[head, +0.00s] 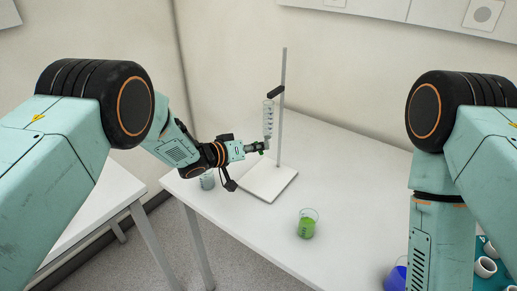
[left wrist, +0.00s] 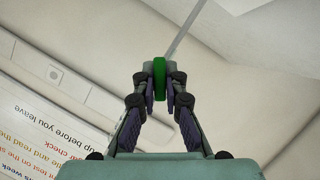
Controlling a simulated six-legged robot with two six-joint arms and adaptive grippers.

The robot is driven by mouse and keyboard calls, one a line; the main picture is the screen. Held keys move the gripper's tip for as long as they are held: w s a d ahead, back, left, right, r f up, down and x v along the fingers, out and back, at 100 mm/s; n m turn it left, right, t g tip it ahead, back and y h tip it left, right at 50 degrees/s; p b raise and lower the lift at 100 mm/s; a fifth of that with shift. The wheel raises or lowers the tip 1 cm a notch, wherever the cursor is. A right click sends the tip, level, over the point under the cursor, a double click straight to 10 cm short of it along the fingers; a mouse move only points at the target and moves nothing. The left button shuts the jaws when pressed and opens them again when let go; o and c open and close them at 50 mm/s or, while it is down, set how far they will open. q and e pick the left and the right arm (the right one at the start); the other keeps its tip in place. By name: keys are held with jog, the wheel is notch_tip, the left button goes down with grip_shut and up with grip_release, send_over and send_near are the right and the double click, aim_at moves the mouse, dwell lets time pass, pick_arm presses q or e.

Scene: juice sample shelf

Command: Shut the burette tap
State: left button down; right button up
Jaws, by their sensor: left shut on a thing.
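The burette (head: 268,119) is a clear graduated tube held upright by a dark clamp (head: 275,92) on a stand rod (head: 283,70). The stand's white base (head: 268,181) rests on the table. My left gripper (head: 260,147) is at the burette's lower end. In the left wrist view my left gripper (left wrist: 160,85) is shut on a green tap handle (left wrist: 159,78), one finger on each side of it. The tap's angle is hard to tell in the head view. My right gripper is not in view; only my right arm shows.
A beaker of green liquid (head: 306,226) stands in front of the stand on the white table (head: 345,175). A blue container (head: 396,277) and a teal rack with white cups (head: 486,267) are at lower right.

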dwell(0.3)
pick_arm(q)
jog(key=c, duration=1.4)
grip_release()
jog(key=shift+a, duration=0.1)
jog(key=v, duration=1.2)
